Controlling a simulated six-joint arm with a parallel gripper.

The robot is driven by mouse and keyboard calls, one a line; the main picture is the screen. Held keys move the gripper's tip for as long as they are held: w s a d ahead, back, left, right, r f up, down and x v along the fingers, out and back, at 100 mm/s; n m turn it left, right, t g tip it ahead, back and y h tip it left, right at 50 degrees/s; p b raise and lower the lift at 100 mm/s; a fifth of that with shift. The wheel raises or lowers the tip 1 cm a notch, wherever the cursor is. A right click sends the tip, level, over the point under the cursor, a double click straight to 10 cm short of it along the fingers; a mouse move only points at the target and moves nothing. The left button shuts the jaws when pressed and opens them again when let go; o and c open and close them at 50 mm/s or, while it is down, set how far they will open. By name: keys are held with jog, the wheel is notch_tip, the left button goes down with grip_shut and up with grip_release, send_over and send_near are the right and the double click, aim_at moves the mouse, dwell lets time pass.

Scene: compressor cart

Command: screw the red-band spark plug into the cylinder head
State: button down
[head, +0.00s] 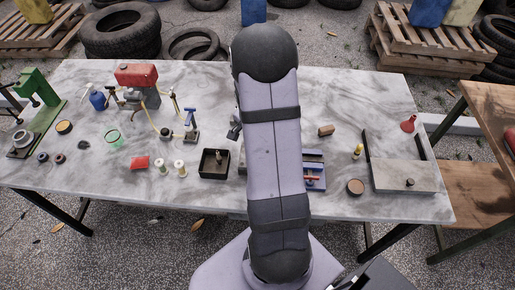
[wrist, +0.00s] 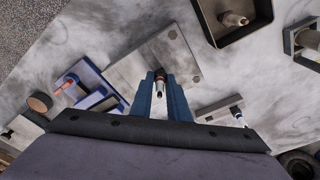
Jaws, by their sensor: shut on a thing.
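My gripper (wrist: 160,98) shows in the wrist view with its blue fingers shut on the red-band spark plug (wrist: 159,88). The plug has a pale body and a red band close to its dark far end. It lies in line with a flat grey block (wrist: 133,67), which looks like the cylinder head. The plug's far end overlaps a dark spot on the block; I cannot tell whether it is in a hole or above it. In the head view my arm hides the gripper, the plug and most of the block.
A dark open tray (head: 203,174) holding another plug stands left of my arm. A blue holder (head: 318,185) with a red-handled item lies just right. A grey plate (head: 402,183) is farther right. In the wrist view, another plug (wrist: 238,116) stands by a small block. Tools crowd the table's left.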

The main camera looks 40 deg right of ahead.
jog(key=shift+m, duration=0.6)
jog(key=shift+f+m+g+b, duration=0.1)
jog(key=shift+m+g+b, duration=0.2)
jog(key=shift+m+b, duration=0.7)
jog(key=shift+m, duration=1.3)
jog(key=shift+m+b, duration=0.4)
jog(key=shift+m, duration=0.6)
jog(key=shift+m+g, duration=0.3)
jog(key=shift+m, duration=1)
